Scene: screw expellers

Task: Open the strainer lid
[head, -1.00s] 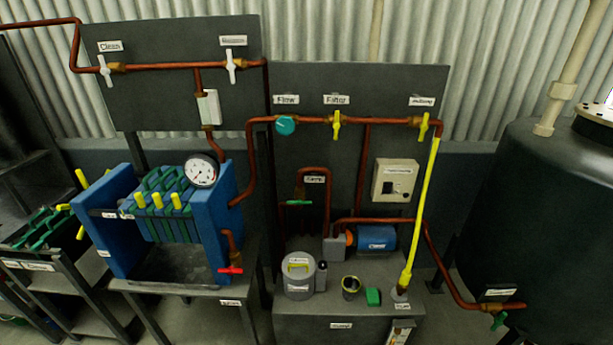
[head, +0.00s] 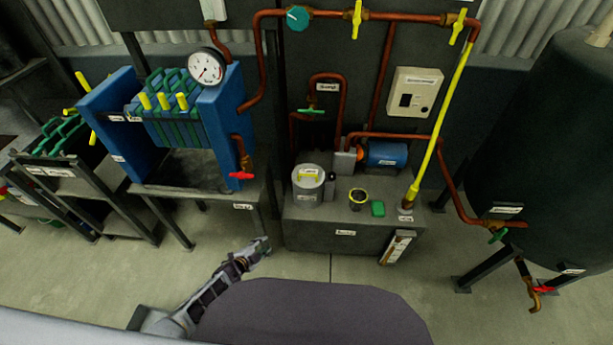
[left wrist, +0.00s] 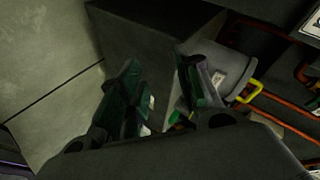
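The strainer (head: 308,190) is a grey cylinder whose lid has a yellow handle (head: 308,174). It stands on the left part of a dark tank's top in the head view. My left gripper (head: 262,246) is low, in front and to the left of the tank, apart from the strainer. In the left wrist view the strainer (left wrist: 228,62) is partly hidden behind the right finger, and its yellow handle (left wrist: 247,92) shows at the right. The two fingers of the left gripper (left wrist: 158,68) stand apart with nothing between them. My right gripper is not in view.
A blue filter press (head: 218,125) is at the left. Floor is free before the tank.

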